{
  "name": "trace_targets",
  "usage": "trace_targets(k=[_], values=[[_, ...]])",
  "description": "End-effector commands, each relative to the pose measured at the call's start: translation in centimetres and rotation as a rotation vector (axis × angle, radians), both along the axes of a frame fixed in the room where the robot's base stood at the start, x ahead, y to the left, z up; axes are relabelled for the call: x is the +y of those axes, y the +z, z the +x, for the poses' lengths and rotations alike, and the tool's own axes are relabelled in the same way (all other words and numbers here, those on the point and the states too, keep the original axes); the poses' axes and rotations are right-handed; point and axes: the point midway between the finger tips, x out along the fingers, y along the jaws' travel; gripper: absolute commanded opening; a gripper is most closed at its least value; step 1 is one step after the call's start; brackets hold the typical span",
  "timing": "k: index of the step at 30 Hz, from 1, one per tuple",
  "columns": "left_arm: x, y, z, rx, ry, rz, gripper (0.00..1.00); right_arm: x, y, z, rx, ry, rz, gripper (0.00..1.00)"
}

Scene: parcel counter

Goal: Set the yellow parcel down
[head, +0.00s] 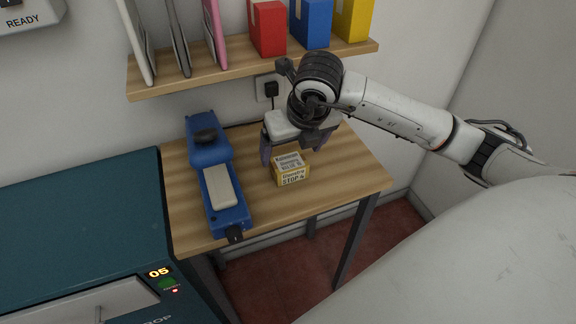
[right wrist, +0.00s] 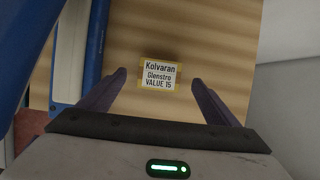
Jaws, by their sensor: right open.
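The yellow parcel (head: 292,176) is a small box with a white printed label on top and dark print on its front. It sits on the wooden table (head: 350,180), right of the blue device. In the right wrist view the parcel (right wrist: 158,76) shows its label reading "Kolvaran Glenstro VALUE 15". My right gripper (head: 293,150) is open just above and behind the parcel. In the wrist view its fingertips (right wrist: 157,79) stand to either side of the parcel, with a gap on both sides. My left gripper is not in view.
A blue device with a pale pad (head: 220,186) stands on the table's left part. A teal machine (head: 80,220) with a slot is further left. A wall shelf (head: 240,68) with binders hangs behind. Bare table lies right of the parcel.

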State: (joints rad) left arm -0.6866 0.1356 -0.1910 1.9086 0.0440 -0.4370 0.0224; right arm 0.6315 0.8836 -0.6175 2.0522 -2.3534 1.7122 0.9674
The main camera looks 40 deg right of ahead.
Motion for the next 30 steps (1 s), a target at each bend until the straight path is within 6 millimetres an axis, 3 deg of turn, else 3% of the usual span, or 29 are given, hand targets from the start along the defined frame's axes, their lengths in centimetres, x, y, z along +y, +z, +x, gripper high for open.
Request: trace_targets(k=[7,15,24,30], values=[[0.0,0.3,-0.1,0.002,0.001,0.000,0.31,-0.1,-2.0,0.5,0.003,0.000,0.002,0.84],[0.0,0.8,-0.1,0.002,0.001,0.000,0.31,-0.4,-5.7,1.5,0.003,0.001,0.003,0.84],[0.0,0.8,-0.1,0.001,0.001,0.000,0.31,-0.5,-6.2,1.7,0.001,0.003,0.002,0.84],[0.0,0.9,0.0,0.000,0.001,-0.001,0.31,-0.5,-6.1,1.7,0.001,0.003,0.002,0.51]])
